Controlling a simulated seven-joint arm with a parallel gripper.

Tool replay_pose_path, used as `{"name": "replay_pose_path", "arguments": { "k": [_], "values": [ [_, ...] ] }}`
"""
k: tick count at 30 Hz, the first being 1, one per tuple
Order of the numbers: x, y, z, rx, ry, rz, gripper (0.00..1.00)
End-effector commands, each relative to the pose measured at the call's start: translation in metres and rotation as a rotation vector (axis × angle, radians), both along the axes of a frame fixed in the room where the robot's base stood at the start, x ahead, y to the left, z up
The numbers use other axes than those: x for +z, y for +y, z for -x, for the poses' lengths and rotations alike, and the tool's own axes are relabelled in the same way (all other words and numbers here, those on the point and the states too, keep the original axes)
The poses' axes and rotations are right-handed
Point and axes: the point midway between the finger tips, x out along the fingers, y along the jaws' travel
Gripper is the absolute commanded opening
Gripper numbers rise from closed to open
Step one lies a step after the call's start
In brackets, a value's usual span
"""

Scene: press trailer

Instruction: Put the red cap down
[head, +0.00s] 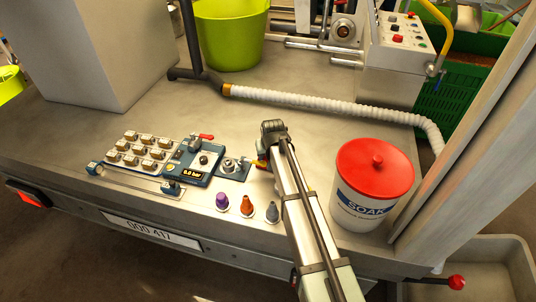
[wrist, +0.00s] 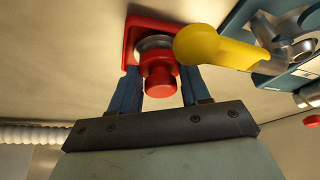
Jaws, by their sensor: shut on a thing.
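The red cap (wrist: 160,88) shows in the wrist view as a short red cylinder between the two blue fingers of my gripper (wrist: 160,84). My gripper is shut on it. Just beyond it are a grey metal ring (wrist: 153,42) and a red square plate (wrist: 130,38); I cannot tell whether the cap touches the plate. In the head view my gripper (head: 262,160) is low over the bench, right beside the blue fitting block (head: 234,168). The arm hides most of the cap there.
A yellow rounded handle (wrist: 215,47) lies close beside the cap. Purple (head: 222,201), orange (head: 247,206) and grey (head: 272,212) nozzles stand in front. A white SOAK bucket with a red lid (head: 375,168) stands right. A white hose (head: 330,104) runs behind; bench between is clear.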

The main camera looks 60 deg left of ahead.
Motion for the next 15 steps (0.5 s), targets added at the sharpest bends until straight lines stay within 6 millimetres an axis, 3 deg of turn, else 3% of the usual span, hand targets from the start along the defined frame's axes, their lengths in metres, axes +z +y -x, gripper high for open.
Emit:
{"name": "replay_pose_path", "arguments": {
  "k": [4,5,12,15],
  "values": [
    [-0.0026,0.0,0.0,0.0,0.0,0.0,0.07],
    [-0.0026,0.0,0.0,0.0,0.0,0.0,0.48],
    [-0.0023,0.0,0.0,0.0,0.0,0.0,0.71],
    [-0.0022,-0.0001,0.0,0.0,0.0,0.0,0.72]
  ]
}}
